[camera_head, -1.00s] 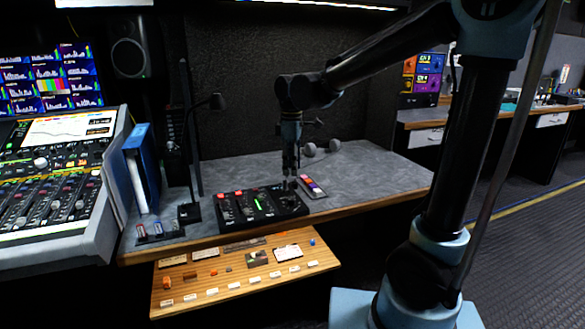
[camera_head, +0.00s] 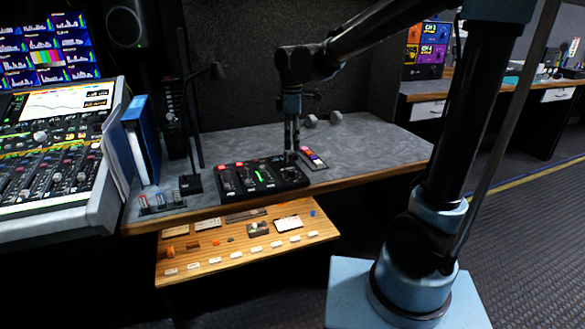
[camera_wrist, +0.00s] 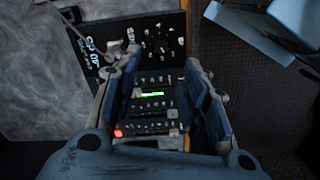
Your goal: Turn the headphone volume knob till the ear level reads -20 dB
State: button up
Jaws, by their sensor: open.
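The black control box (camera_head: 262,184) lies on the grey desk near its front edge, with red buttons and a green lit bar. In the wrist view the same box (camera_wrist: 155,80) shows a dark round knob (camera_wrist: 160,46) ringed by white marks. My gripper (camera_head: 291,157) points down over the right end of the box. In the wrist view my gripper (camera_wrist: 161,62) is open, its fingers spread either side, with the knob just beyond the gap between the tips. I cannot tell whether the fingers touch it. White lettering on the box's left strip is too blurred to read as a level.
A small panel with coloured keys (camera_head: 312,158) lies right of the box. A thin lamp (camera_head: 192,183) and blue binder (camera_head: 142,150) stand to the left. A mixing console (camera_head: 60,165) is farther left. A wooden shelf (camera_head: 240,262) with small parts juts out below the desk.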

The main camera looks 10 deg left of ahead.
aim_at(292, 170)
notch_tip(292, 170, down, 11)
jog(key=shift+r, duration=0.1)
dwell(0.4)
grip_shut()
